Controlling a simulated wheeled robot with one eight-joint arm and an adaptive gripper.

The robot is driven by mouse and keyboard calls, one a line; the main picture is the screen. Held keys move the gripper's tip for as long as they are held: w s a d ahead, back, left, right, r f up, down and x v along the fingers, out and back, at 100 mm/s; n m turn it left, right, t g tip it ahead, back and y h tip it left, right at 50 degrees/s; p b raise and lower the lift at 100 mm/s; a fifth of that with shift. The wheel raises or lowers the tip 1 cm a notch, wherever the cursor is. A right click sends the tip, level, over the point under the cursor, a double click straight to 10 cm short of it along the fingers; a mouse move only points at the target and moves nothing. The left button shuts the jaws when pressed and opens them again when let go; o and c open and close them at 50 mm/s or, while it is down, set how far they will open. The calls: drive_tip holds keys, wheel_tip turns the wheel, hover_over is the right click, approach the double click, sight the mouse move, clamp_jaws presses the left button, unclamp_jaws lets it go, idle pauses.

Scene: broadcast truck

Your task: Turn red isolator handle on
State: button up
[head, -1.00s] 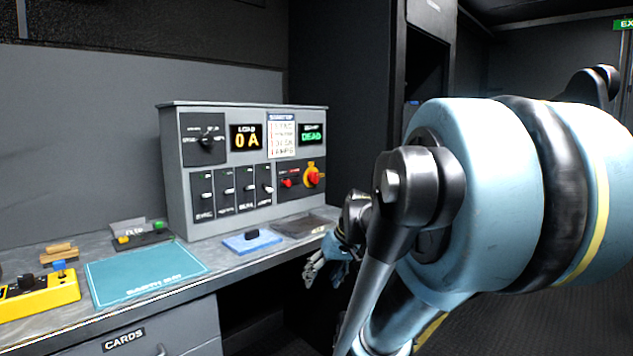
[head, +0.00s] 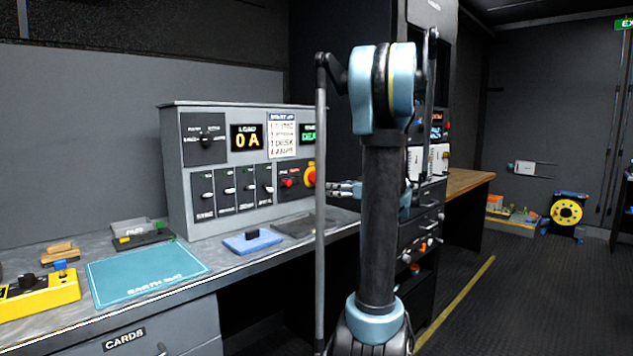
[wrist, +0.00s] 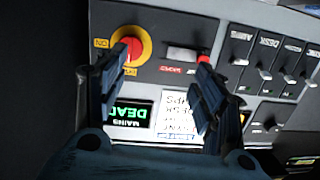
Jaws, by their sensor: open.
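The red isolator handle (wrist: 128,47) sits on a round yellow plate at the upper left of the wrist view, where the panel appears upside down. Its exact angle is hard to tell. In the head view my arm partly covers the yellow plate (head: 310,174). My gripper (wrist: 160,57) is open and empty in front of the panel, its left finger overlapping the plate's lower edge in the picture. In the head view the gripper (head: 345,188) is just right of the handle. The mains display (wrist: 129,112) reads DEAD in green.
A small red knob (head: 288,183) is beside the isolator. Several white-tipped breaker switches (head: 228,190) fill the panel's lower part. The load display (head: 247,137) reads 0 A.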

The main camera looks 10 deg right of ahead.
sight(318, 177)
drive_tip(key=w+d+r+t, duration=0.1)
drive_tip(key=w+d+t, duration=0.1)
drive_tip(key=w+d, duration=0.15)
drive_tip(key=x, duration=1.6)
drive_tip(key=shift+a, duration=0.3)
drive_tip(key=c, duration=1)
